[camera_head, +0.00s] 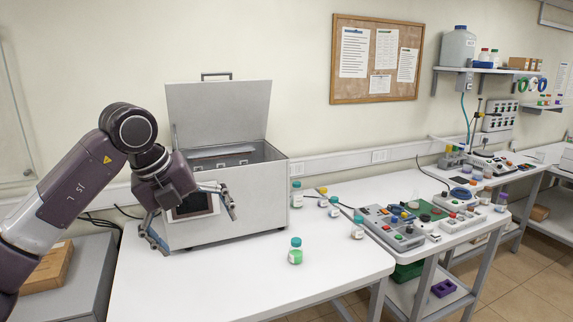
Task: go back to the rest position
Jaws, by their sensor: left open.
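My left gripper (192,222) is in front of the grey metal box (250,203), with its fingers spread wide. It is open and nothing shows between the fingers. The arm comes in from the left, and the gripper hides part of the box's front and its dark panel. The box's lid (219,112) stands open, raised at the back. A small bottle with green contents and a teal cap (295,252) stands upright on the white table (265,285), to the right of the gripper and apart from it. My right gripper is not in view.
Several small bottles stand right of the box, one of them teal-capped (296,195). A control unit with coloured knobs (392,228) is on the adjoining right bench. A brown carton (48,268) sits at lower left. The table's front middle is clear.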

